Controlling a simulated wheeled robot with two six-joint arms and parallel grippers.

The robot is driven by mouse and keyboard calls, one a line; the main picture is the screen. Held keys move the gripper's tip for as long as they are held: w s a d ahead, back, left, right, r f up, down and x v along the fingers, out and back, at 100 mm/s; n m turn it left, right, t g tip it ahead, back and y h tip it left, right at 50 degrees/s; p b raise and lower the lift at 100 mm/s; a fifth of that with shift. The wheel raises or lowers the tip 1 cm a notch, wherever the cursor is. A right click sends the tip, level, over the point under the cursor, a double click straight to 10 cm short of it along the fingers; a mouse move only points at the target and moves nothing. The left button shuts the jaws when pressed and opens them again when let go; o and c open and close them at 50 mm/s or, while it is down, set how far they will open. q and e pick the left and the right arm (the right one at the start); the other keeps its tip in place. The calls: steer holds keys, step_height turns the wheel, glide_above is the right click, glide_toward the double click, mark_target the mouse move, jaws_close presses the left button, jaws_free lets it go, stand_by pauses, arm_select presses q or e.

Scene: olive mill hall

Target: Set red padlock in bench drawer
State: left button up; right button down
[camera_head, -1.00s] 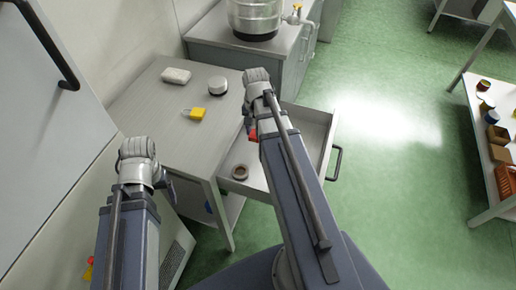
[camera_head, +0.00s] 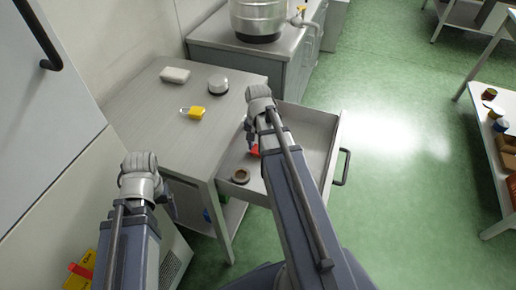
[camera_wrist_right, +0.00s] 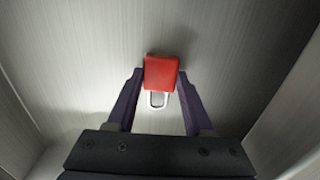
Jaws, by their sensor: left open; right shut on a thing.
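The red padlock (camera_head: 254,151) is held by my right gripper (camera_head: 252,143), within the outline of the open bench drawer (camera_head: 312,150) in the head view. In the right wrist view the red padlock (camera_wrist_right: 161,72) sits between the fingertips of my right gripper (camera_wrist_right: 160,80), its pale shackle toward the palm. The drawer floor (camera_wrist_right: 240,50) fills the background there. I cannot tell whether the padlock touches it. My left gripper (camera_head: 170,206) is open and empty, left of the bench; its fingers are partly hidden.
A brown ring (camera_head: 240,175) lies in the drawer's near left part. On the bench top (camera_head: 160,125) are a yellow padlock (camera_head: 194,113), a white round item (camera_head: 218,86) and a pale block (camera_head: 175,75). A stocked shelf (camera_head: 490,150) stands right, across clear green floor.

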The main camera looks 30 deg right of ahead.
steer(key=shift+c, duration=1.4)
jaws_free()
steer(key=shift+f, duration=0.1)
step_height(320, 180, up, 12)
steer(key=p, duration=1.2)
steer(key=shift+r, duration=0.2)
